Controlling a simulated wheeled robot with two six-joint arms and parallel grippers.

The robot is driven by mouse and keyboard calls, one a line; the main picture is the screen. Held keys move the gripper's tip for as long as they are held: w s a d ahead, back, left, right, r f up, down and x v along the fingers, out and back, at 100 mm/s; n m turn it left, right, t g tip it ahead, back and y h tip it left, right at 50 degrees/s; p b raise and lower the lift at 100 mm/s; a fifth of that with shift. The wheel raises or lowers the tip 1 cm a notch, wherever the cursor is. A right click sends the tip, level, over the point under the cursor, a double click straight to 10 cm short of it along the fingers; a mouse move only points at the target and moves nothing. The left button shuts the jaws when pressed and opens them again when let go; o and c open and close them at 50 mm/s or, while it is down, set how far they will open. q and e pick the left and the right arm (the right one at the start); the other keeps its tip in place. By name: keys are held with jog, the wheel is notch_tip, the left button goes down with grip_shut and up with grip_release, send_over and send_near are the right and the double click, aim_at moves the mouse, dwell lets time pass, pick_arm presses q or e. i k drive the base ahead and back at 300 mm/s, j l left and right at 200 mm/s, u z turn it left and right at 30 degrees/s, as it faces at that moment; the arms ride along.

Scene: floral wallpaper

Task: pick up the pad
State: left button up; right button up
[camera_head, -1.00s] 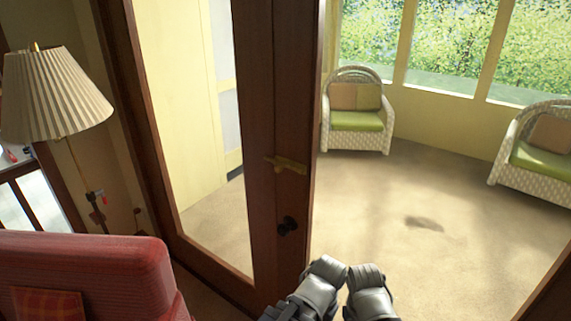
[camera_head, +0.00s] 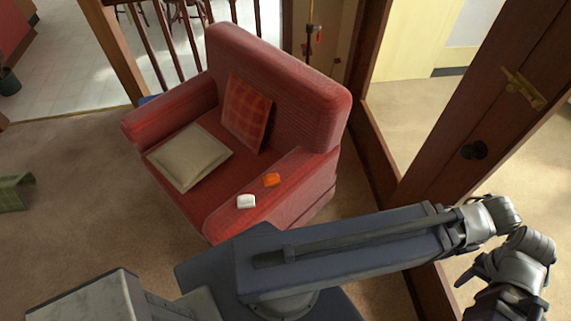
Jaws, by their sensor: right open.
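A beige square cushion (camera_head: 189,156), which looks like the pad, lies flat on the seat of the red armchair (camera_head: 275,65). A red plaid pillow (camera_head: 246,112) leans on the chair back beside it; I cannot tell for certain which one is the pad. My right arm reaches across the lower right of the head view and bends at its far end. My right gripper (camera_head: 508,300) is low at the right edge, open, away from the chair and both cushions. My left gripper is not in view.
A white item (camera_head: 246,201) and an orange item (camera_head: 272,180) lie on the chair's near armrest. A wood-framed door (camera_head: 470,125) stands right of the chair. A green object (camera_head: 15,192) is at the left edge.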

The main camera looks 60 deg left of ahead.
aim_at(272, 180)
jog(key=u, duration=2.25)
